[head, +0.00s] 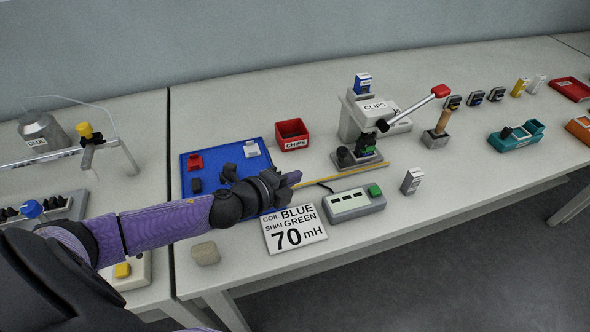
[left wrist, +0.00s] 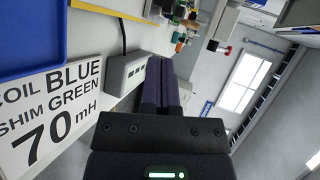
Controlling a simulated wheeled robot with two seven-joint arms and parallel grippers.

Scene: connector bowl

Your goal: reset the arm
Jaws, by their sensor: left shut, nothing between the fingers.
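My left arm reaches in from the left in the head view. Its gripper (head: 292,179) is over the right edge of the blue mat (head: 226,148), above the bench. In the left wrist view the two dark fingers (left wrist: 161,85) lie together, shut with nothing between them. The fingers point towards the grey box with the green button (head: 354,204), which shows beside them in the left wrist view (left wrist: 125,73). My right gripper is not in view.
A sign reading coil blue, shim green, 70 mH (head: 294,229) lies near the front edge.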

